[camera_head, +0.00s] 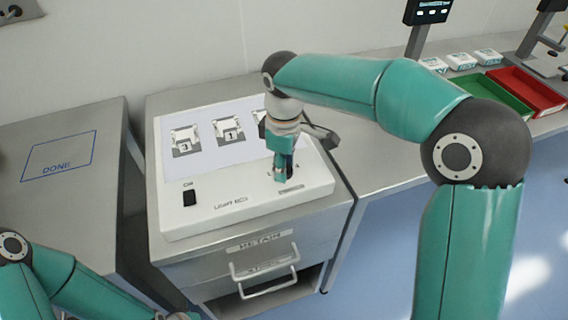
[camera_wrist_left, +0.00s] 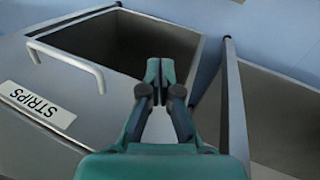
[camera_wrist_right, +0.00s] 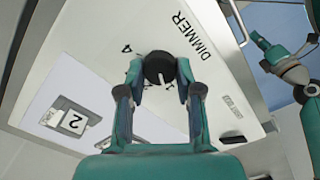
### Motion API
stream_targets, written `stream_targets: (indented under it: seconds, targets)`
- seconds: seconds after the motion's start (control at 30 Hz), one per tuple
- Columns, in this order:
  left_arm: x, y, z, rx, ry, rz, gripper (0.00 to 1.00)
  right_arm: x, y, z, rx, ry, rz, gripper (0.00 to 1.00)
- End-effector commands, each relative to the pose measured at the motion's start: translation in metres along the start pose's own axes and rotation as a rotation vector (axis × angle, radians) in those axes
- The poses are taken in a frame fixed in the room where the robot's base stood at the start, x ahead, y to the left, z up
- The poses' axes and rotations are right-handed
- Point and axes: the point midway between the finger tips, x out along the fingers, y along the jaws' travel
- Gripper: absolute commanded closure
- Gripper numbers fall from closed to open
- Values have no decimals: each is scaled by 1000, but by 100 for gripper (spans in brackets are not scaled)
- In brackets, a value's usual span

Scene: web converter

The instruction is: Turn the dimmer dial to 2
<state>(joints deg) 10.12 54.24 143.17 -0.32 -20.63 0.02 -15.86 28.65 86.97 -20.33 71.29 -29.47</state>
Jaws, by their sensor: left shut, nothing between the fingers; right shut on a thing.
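The white light box (camera_head: 245,206) stands on a metal cabinet. In the right wrist view, its round black dimmer dial (camera_wrist_right: 159,67) sits between my right fingertips, beside the word DIMMER. A white mark shows on the dial's side towards my gripper; a printed 4 shows to its left. My left gripper (camera_wrist_left: 160,80) is shut and empty, away from the box by the cabinet labelled STRIPS.
The box has a black switch (camera_head: 190,197) and a lit panel (camera_head: 207,158) with numbered cards. A side table (camera_head: 45,205) marked DONE stands left. Green (camera_head: 497,98) and red (camera_head: 530,93) trays lie at the back right. My right arm crosses above the right-hand counter.

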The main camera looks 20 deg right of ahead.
Motion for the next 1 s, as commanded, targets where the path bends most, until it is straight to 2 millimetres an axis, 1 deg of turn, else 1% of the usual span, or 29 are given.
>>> stream_targets:
  seconds: [0.6,0.8,1.0]
  targets:
    - [-8,3,0,0,0,0,100,-1,2,0,481,3,4,100]
    - [-8,3,0,0,0,0,100,-1,3,0,601,3,4,100]
    - [-8,3,0,0,0,0,100,-2,3,0,667,4,4,100]
